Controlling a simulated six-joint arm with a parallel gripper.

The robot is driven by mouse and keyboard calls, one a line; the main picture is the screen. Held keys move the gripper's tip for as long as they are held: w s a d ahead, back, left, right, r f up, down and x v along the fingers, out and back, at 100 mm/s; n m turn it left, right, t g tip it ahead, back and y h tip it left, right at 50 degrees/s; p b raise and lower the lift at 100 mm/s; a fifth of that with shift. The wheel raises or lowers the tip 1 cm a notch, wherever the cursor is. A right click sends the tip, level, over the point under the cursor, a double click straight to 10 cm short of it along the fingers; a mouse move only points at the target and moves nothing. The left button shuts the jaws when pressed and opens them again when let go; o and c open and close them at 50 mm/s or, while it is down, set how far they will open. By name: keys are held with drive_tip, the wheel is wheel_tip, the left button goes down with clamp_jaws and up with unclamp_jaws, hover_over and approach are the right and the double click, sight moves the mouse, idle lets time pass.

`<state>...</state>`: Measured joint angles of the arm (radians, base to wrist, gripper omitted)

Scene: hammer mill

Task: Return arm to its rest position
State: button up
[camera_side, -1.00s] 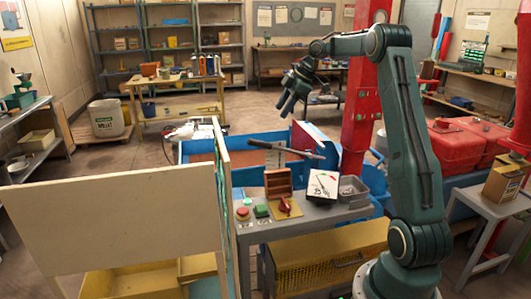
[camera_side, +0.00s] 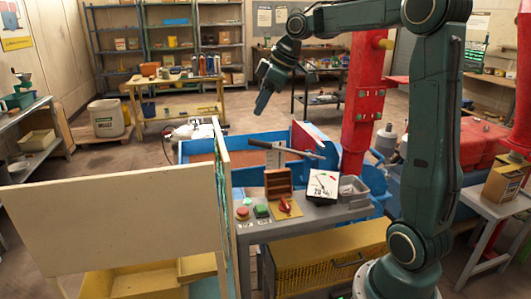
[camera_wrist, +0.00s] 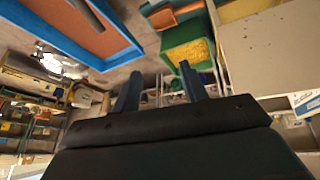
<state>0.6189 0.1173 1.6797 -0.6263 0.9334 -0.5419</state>
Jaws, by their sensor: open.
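My gripper (camera_side: 265,103) hangs in the air above the blue-walled bin, its fingers pointing down and a little left in the side view. In the wrist view my gripper (camera_wrist: 157,88) shows two fingers spread apart with nothing between them. My arm rises from its base at the lower right, bends at the top and reaches left. The gripper touches nothing.
Below stands a grey control bench (camera_side: 300,222) with a red button (camera_side: 242,213), a green button (camera_side: 262,211), a red switch (camera_side: 286,206), a dial meter (camera_side: 323,185) and a lever (camera_side: 285,149). A red post (camera_side: 362,110) stands close behind the arm. A cream panel (camera_side: 115,225) fills the lower left.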

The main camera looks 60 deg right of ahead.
drive_tip(key=s+a+f+m+h, duration=0.1)
drive_tip(key=s+a+m, duration=0.3)
drive_tip(key=s+a, duration=1.1)
drive_tip(key=s+a+f+m, duration=0.1)
drive_tip(key=s+f, duration=0.4)
drive_tip(key=s, duration=0.3)
drive_tip(key=shift+s+a+m, duration=0.2)
drive_tip(key=shift+m, duration=0.2)
drive_tip(key=shift+c, duration=0.2)
